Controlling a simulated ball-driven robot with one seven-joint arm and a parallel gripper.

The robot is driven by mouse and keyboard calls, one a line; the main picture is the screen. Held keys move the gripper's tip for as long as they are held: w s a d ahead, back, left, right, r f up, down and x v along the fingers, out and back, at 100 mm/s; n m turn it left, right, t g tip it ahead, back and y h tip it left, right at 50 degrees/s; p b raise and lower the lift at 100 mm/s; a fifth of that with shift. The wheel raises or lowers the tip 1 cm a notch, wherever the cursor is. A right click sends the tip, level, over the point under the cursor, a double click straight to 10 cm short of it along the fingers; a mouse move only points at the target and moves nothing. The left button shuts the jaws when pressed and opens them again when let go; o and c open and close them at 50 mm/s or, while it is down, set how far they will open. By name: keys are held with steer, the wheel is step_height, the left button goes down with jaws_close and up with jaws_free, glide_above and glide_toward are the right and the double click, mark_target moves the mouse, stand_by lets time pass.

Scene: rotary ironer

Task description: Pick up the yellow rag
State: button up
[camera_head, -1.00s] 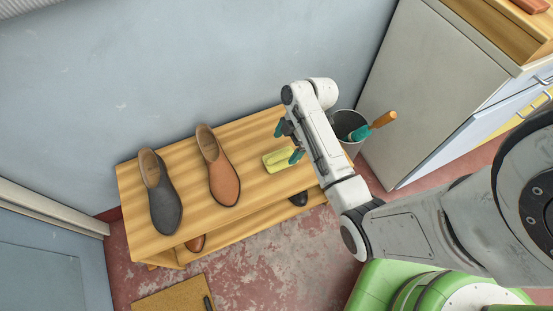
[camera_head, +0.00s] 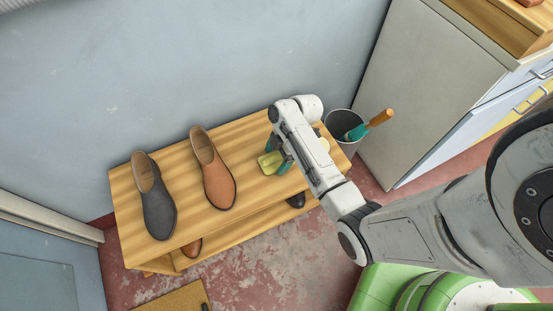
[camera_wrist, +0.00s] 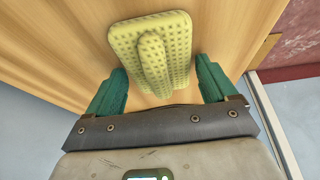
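The yellow rag (camera_head: 268,163) lies on the wooden shoe bench, partly hidden by my arm in the head view. In the wrist view the yellow rag (camera_wrist: 178,47) is a flat dimpled piece with a raised ridge along its middle. My gripper (camera_head: 277,154) is over the bench at the rag. In the wrist view my gripper (camera_wrist: 161,72) is open, with its green fingers apart on either side of the rag's near end. The fingers do not visibly pinch it.
The bench (camera_head: 245,143) also holds a dark grey shoe (camera_head: 155,197) and a brown shoe (camera_head: 213,170) to the left. A wall runs behind.

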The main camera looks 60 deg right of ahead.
mark_target(273, 158)
steer(key=c, duration=0.7)
steer(key=shift+c, duration=0.2)
steer(key=shift+r, duration=0.5)
step_height(273, 158, up, 2)
steer(key=shift+r+p, duration=0.25)
steer(key=shift+p, duration=0.4)
steer(key=s+r+p, duration=0.2)
steer(key=s+r, duration=0.2)
steer(key=s, duration=0.3)
steer(key=s+a+r+p, duration=0.1)
steer(key=s+r+p, duration=0.1)
steer(key=s+r, duration=0.3)
steer(key=shift+s+a+r, duration=0.15)
steer(key=shift+s+r, duration=0.1)
steer(key=shift+s, duration=0.75)
